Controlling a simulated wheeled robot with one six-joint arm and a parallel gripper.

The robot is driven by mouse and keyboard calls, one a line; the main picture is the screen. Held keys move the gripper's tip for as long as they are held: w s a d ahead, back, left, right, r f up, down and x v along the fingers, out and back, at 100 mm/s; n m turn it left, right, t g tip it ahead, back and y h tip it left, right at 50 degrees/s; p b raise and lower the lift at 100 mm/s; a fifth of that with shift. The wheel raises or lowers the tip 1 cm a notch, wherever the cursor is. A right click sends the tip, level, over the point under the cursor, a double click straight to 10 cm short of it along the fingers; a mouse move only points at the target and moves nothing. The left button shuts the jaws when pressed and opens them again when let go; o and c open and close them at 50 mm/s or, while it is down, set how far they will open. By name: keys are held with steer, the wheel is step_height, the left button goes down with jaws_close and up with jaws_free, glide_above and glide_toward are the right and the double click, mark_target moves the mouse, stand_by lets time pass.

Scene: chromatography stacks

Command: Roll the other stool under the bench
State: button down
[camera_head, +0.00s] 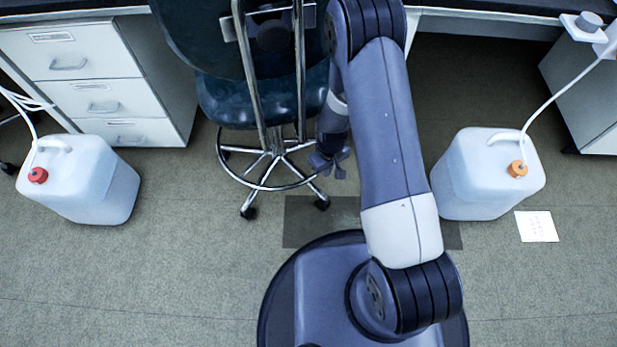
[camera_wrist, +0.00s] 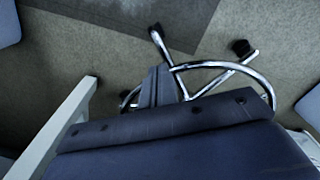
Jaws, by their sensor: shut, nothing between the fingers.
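A dark blue stool (camera_head: 222,105) with a tall back, chrome bars, a foot ring and black casters stands at the black-topped bench (camera_head: 490,20) in the head view. Its seat is close to the drawer unit on its left. The chrome foot ring also shows in the wrist view (camera_wrist: 262,80). My gripper (camera_head: 328,166) is low at the right side of the stool, beside the foot ring. Its fingers (camera_wrist: 157,84) are shut with nothing between them. Whether they touch the ring cannot be told. My arm hides part of the stool's right side.
A white jug with a red cap (camera_head: 90,185) stands left and one with an orange cap (camera_head: 480,180) right, both with tubes. White drawers (camera_head: 95,70) are at left. A dark floor patch (camera_head: 300,222) lies before the stool. The space under the bench right of my arm looks open.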

step_height(320, 180, down, 11)
steer(key=b, duration=0.4)
steer(key=shift+w+a+r+b, duration=0.25)
steer(key=shift+w+a, duration=0.35)
steer(key=shift+w, duration=0.25)
steer(key=shift+w+a+r+b, duration=0.25)
steer(key=shift+w+a, duration=0.3)
steer(key=shift+w, duration=0.25)
